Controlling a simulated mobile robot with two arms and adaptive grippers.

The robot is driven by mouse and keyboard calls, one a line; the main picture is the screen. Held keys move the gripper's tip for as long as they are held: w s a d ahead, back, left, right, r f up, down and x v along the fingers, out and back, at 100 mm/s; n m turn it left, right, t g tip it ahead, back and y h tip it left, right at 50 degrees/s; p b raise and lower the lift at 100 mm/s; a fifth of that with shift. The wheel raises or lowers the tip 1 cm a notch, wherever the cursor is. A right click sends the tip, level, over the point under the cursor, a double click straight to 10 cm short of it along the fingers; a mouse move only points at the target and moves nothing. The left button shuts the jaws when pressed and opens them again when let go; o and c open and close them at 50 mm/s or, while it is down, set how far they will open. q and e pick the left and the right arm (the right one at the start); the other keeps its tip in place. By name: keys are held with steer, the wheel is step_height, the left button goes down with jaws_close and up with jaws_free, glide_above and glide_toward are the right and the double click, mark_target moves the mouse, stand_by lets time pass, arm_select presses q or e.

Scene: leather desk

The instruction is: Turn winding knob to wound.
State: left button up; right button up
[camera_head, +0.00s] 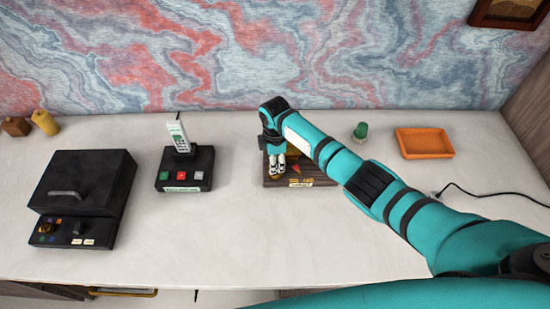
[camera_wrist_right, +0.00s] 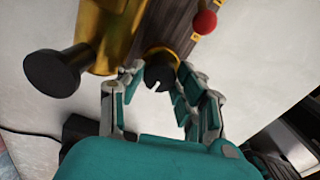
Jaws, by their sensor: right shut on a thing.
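The device with the winding knob sits on a dark wooden base (camera_head: 318,180) at the middle of the desk, with a small label and yellow and red parts on its front. In the wrist view its brass body with a large black end (camera_wrist_right: 57,73) shows at the upper left. My right gripper (camera_head: 277,172) reaches down over the device and hides much of it. In the wrist view the right gripper (camera_wrist_right: 160,82) is shut around a small dark round knob (camera_wrist_right: 157,74) at a brass collar. The knob's marks cannot be read. My left gripper is not in view.
A black box with a handle (camera_head: 85,180) stands at the left. A phone on a black stand (camera_head: 185,170) is left of the device. A green-topped object (camera_head: 360,132) and an orange tray (camera_head: 425,144) are at the right. The front of the desk is clear.

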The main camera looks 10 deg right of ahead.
steer(key=m+p, duration=0.1)
steer(key=m, duration=0.2)
steer(key=m+p, duration=0.1)
steer(key=m, duration=0.2)
steer(key=shift+w+r, duration=0.1)
steer(key=shift+r, duration=0.1)
steer(key=m+p, duration=0.2)
steer(key=m, duration=0.4)
steer(key=shift+m, duration=0.4)
steer(key=m+p, duration=0.1)
steer(key=m, duration=0.5)
steer(key=shift+a, duration=0.1)
steer(key=m, duration=0.3)
steer(key=shift+m, duration=0.4)
steer(key=shift+m+p, duration=0.3)
steer(key=shift+m, duration=1.4)
steer(key=o, duration=1)
steer(key=shift+o, duration=0.7)
steer(key=shift+f, duration=0.15)
